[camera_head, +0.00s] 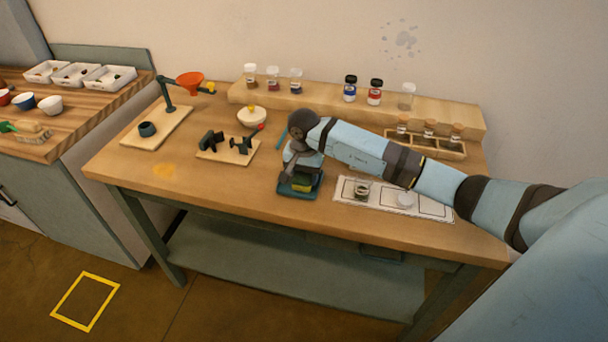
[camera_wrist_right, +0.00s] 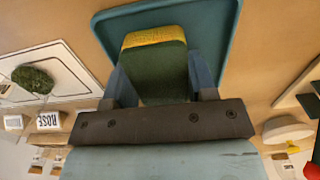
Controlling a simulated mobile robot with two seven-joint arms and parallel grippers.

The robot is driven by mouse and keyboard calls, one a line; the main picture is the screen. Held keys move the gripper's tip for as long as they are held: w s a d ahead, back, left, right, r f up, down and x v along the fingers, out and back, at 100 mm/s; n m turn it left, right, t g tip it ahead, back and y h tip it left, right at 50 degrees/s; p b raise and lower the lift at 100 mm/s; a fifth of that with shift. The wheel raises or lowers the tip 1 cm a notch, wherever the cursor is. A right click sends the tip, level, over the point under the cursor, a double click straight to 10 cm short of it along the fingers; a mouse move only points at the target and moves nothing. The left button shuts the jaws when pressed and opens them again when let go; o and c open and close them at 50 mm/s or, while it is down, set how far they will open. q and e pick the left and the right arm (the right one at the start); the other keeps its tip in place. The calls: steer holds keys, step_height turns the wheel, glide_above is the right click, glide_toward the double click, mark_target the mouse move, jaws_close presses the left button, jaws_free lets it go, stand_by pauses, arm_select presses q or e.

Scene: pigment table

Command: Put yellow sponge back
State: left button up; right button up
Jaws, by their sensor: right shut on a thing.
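The sponge (camera_wrist_right: 155,68) is between the fingers of my right gripper (camera_wrist_right: 160,85), with a dark green side and a yellow edge. In the head view the sponge (camera_head: 302,185) shows just under my right gripper (camera_head: 302,172), over a teal tray (camera_head: 290,194) near the table's front edge. In the right wrist view the tray (camera_wrist_right: 228,20) lies behind the sponge. My right gripper is shut on the sponge. I cannot tell whether the sponge touches the tray. My left gripper is not in view.
A wooden board with black holders (camera_head: 228,152) stands left, a bowl (camera_head: 251,117) behind. A shelf (camera_head: 325,98) with jars runs along the back.

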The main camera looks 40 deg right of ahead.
steer(key=o, duration=0.6)
steer(key=shift+f, duration=0.1)
